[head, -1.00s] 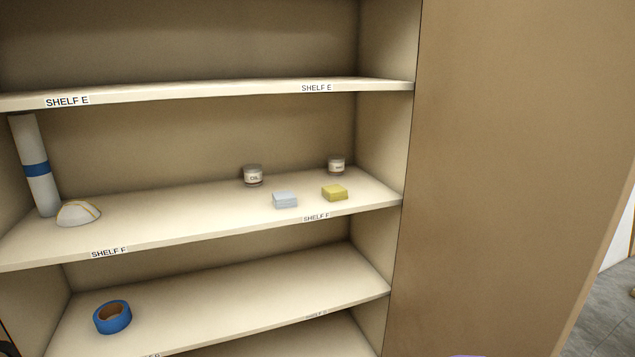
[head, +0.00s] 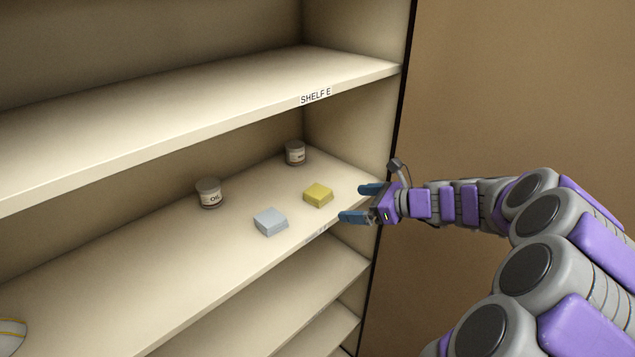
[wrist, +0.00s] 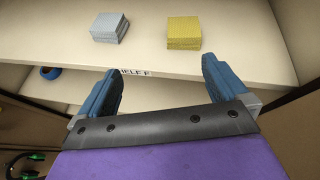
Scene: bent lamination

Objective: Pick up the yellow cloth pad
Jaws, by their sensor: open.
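The yellow cloth pad (head: 318,195) lies on the shelf labelled F, near its front edge and towards the right side wall. It also shows in the wrist view (wrist: 184,33), ahead of the fingers and between their lines, nearer the right one. My gripper (head: 355,203) is open and empty at the shelf's front edge, to the right of the pad and apart from it. In the wrist view its two blue fingers (wrist: 160,78) are spread wide, with the shelf's front edge between them.
A grey-blue pad (head: 270,222) lies left of the yellow one. Two labelled jars, one at the left (head: 209,193) and one at the back (head: 295,153), stand behind. Shelf E (head: 330,75) is above. The cabinet's side wall (head: 345,120) is close on the right.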

